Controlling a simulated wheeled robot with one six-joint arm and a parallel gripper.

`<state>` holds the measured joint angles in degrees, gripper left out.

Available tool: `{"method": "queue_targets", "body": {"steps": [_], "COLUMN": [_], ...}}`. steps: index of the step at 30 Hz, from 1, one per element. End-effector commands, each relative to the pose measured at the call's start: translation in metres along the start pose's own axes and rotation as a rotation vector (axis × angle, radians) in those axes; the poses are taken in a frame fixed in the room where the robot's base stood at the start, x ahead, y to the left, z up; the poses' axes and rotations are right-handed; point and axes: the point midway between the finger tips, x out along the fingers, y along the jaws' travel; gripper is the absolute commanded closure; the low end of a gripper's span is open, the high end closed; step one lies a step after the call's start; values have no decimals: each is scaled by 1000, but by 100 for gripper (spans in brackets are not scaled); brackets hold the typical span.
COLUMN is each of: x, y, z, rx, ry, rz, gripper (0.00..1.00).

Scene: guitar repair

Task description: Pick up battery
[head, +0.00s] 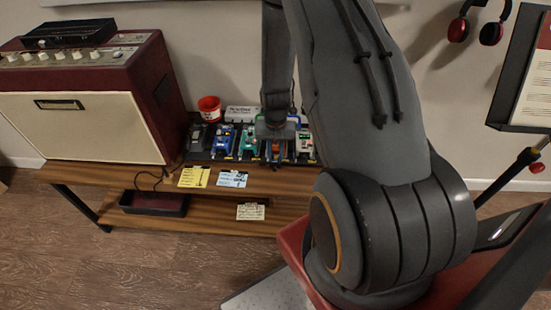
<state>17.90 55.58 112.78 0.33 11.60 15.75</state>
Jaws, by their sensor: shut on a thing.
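My gripper (275,146) points down over the row of effect pedals on the wooden bench, at the pedalboard's right part. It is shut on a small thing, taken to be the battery. The battery is mostly hidden by the fingers and too small to make out clearly. An orange and dark patch shows at the fingertips, and I cannot tell whether it is the held thing or a pedal behind it. I cannot tell whether the held thing touches the board.
Blue (223,140), green (249,140) and white (305,143) pedals crowd around the gripper. A red cup (210,109) stands behind. A large red amplifier (85,110) is at left. Yellow (194,177) and white (232,179) notes lie at the bench's front. A dark tray (154,204) sits on the lower shelf.

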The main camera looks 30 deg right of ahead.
Motion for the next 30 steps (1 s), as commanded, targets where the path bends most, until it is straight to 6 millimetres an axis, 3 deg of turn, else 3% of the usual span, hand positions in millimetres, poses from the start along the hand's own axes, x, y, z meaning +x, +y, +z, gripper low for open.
{"method": "queue_targets", "body": {"steps": [11,24,30], "x": [-18,-80,-96], "y": [0,0,0], "z": [-2,-1,0], "rx": [0,0,0], "ry": [3,3,0], "rz": [-1,0,1], "gripper": [100,100,100]}}
